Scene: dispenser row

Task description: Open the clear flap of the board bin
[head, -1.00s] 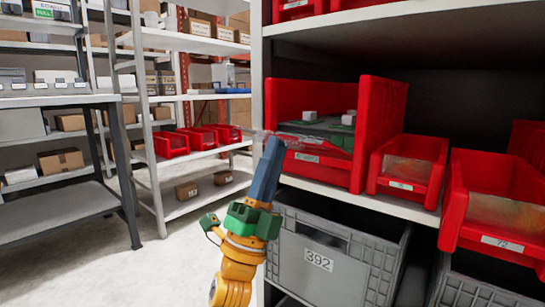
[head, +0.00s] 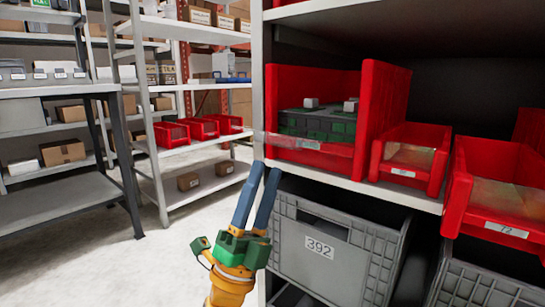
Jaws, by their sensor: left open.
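The board bin (head: 384,115) is the large red bin on the middle shelf, with dark green boards (head: 318,123) standing inside. Its clear flap (head: 312,147) shows as a thin, see-through strip across the lower front. It looks tipped outward, its left end reaching past the shelf post, and the boards show above it; its exact angle is hard to tell. My left gripper (head: 261,168) is open and empty, its two blue fingers apart, pointing up just below and in front of the flap's left part. I see no contact. My right gripper is not in view.
Smaller red bins (head: 410,158) stand to the right on the same shelf. A grey crate (head: 330,246) marked 392 sits below. The grey shelf post (head: 258,80) rises behind my fingers. The floor (head: 130,260) at left is clear.

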